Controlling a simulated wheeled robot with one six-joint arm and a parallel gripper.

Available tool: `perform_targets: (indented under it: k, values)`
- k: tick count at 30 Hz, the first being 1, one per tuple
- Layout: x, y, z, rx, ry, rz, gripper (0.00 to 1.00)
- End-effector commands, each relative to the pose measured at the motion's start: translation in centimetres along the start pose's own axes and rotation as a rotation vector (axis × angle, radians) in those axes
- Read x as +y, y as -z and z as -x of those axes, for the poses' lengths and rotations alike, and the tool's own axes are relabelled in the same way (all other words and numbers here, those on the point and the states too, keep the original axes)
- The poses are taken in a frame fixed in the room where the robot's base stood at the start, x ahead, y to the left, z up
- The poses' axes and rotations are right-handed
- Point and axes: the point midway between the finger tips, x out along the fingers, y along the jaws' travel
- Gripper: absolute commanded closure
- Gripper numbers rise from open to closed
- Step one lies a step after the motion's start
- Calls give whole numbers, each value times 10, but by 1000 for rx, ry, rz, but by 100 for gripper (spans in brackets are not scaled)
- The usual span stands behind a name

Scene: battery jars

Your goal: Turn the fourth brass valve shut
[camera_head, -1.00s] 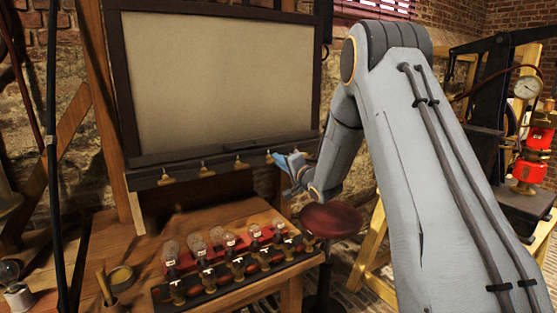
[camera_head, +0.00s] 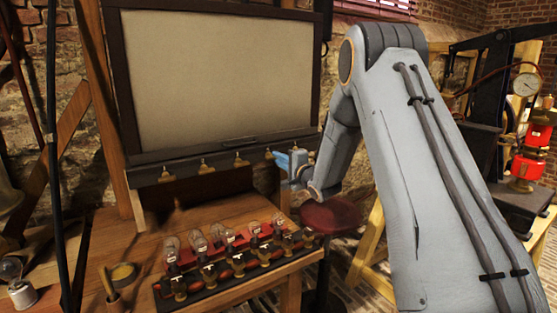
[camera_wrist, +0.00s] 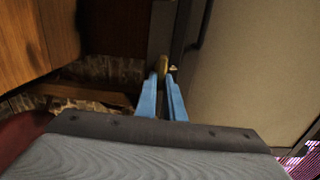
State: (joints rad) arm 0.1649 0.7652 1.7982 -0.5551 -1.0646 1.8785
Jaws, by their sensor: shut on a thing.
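Brass valves sit in a row on the dark rail under the big pale panel in the head view: the first (camera_head: 166,175), the second (camera_head: 204,166), the third (camera_head: 239,159) and the fourth (camera_head: 269,154) at the right end. My gripper (camera_head: 279,157) is at the fourth valve, its blue fingers reaching it from the right. In the wrist view my gripper (camera_wrist: 161,82) is shut on the brass valve (camera_wrist: 162,66), which shows between the fingertips. The fingers partly hide its handle, so its exact angle is hard to tell.
The pale panel (camera_head: 220,85) in a dark frame rises above the rail. Below, the wooden bench (camera_head: 135,225) holds a rack of glass jars (camera_head: 230,237) with brass fittings. A red round stool (camera_head: 330,215) stands below my wrist.

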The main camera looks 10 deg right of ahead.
Motion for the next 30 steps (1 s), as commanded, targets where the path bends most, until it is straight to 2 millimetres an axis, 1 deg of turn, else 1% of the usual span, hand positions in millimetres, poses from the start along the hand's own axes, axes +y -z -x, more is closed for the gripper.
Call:
perform_targets:
  k: [5,6,8,9,17,20,23,30]
  values:
    - [-1,1,0,2,1,-1,100]
    - [-1,1,0,2,1,-1,85]
    - [0,1,0,2,1,-1,75]
    - [0,1,0,1,1,-1,73]
    - [0,0,0,0,0,0,73]
    - [1,0,6,0,0,0,73]
    - [1,0,19,1,-1,0,73]
    - [1,1,58,2,0,-1,73]
